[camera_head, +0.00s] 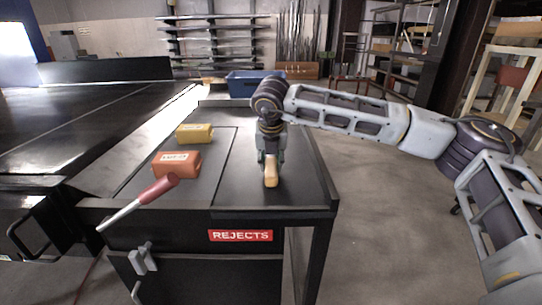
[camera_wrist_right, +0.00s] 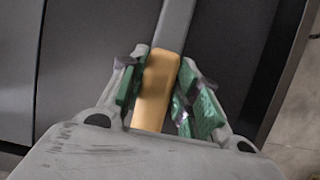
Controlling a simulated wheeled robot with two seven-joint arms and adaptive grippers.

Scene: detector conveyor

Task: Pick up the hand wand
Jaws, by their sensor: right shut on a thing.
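The hand wand shows in the wrist view as a tan handle (camera_wrist_right: 157,85) with a flat grey shaft running up from it. In the head view its tan end (camera_head: 271,177) points toward the front of the dark table, and the rest is hidden behind my gripper. My right gripper (camera_head: 269,160) is shut on the tan handle, with green pads on both sides of it in the wrist view (camera_wrist_right: 156,95). It is low over the right part of the table top; I cannot tell whether the wand touches the surface. My left gripper is not in view.
A red-handled rod (camera_head: 158,189) slants over the table's front left edge. An orange block (camera_head: 177,165) and a yellow block (camera_head: 195,133) sit left of my gripper. A blue bin (camera_head: 256,84) stands behind. A dark conveyor (camera_head: 90,110) fills the left. A REJECTS label (camera_head: 240,236) marks the front.

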